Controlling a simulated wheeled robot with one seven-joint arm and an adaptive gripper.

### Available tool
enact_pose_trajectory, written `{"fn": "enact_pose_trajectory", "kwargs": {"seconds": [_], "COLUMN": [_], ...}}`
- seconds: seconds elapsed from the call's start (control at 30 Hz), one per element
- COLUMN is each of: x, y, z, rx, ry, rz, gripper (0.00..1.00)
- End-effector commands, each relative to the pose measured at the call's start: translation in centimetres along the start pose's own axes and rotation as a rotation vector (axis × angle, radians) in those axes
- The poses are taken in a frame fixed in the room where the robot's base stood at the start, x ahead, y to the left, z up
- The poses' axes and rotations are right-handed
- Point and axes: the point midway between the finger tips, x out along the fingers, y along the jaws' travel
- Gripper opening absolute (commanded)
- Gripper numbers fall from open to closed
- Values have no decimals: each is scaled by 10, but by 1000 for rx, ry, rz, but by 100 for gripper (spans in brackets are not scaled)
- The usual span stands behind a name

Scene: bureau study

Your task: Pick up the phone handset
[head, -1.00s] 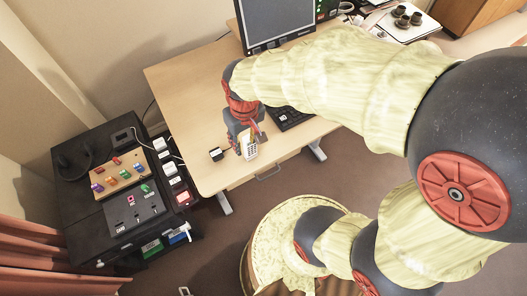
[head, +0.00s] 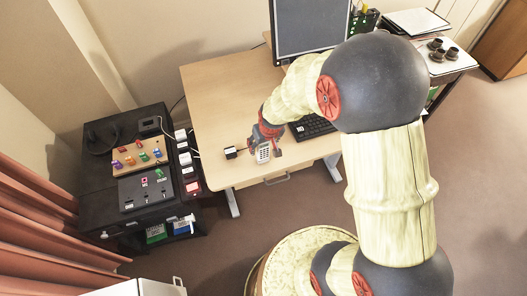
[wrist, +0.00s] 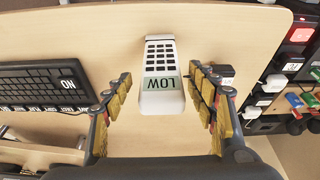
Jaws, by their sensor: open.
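The phone handset (wrist: 162,78) is white with a dark keypad and a label reading LOW. It lies between my open fingers in the wrist view, with a gap to the fingers on both sides. In the head view the handset (head: 263,153) shows near the front edge of the wooden desk (head: 225,100). My gripper (wrist: 162,103) is open around it and holds nothing; in the head view my gripper (head: 265,148) is small and partly hides the handset. I cannot tell how high the fingers are above the desk.
A black keyboard (wrist: 55,85) lies left of the handset in the wrist view. A small black and white block (head: 231,152) sits on the desk beside my gripper. A monitor (head: 310,28) stands at the back. A black cabinet with switch panels (head: 125,215) is at the left.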

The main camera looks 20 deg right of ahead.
Motion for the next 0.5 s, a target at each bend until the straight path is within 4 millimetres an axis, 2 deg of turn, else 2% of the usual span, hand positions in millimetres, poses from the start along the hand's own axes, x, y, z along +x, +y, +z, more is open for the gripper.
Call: {"fn": "enact_pose_trajectory", "kwargs": {"seconds": [0.3, 0.5], "x": [43, 48], "y": [-2, -2], "z": [2, 1], "rx": [0, 0], "ry": [-1, 0], "rz": [0, 0], "gripper": [58, 58]}}
